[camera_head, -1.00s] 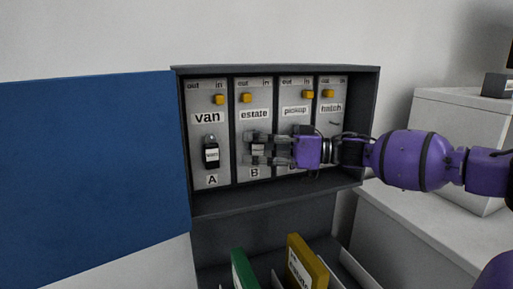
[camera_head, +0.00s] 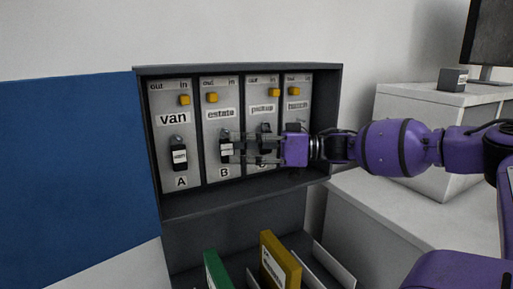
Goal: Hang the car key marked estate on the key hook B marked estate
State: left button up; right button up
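The estate key (camera_head: 226,149), a dark fob with a pale label too small to read, hangs upright at hook B in the panel marked estate (camera_head: 221,113). The letter B (camera_head: 224,172) shows below it. My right gripper (camera_head: 232,148) reaches in from the right, its two fingers apart, one above the other. Their tips are beside the fob; the fob appears clear of them, though contact is hard to judge. The hook itself is hidden behind the fob. My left gripper is not in view.
The grey key cabinet (camera_head: 238,200) has its blue door (camera_head: 70,180) open to the left. A van key (camera_head: 179,155) hangs at A. Another dark key (camera_head: 265,140) shows behind my fingers in the pickup panel. Green (camera_head: 216,270) and yellow (camera_head: 280,262) folders stand below.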

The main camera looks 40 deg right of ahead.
jog(key=shift+v, duration=1.7)
jog(key=shift+f, duration=0.1)
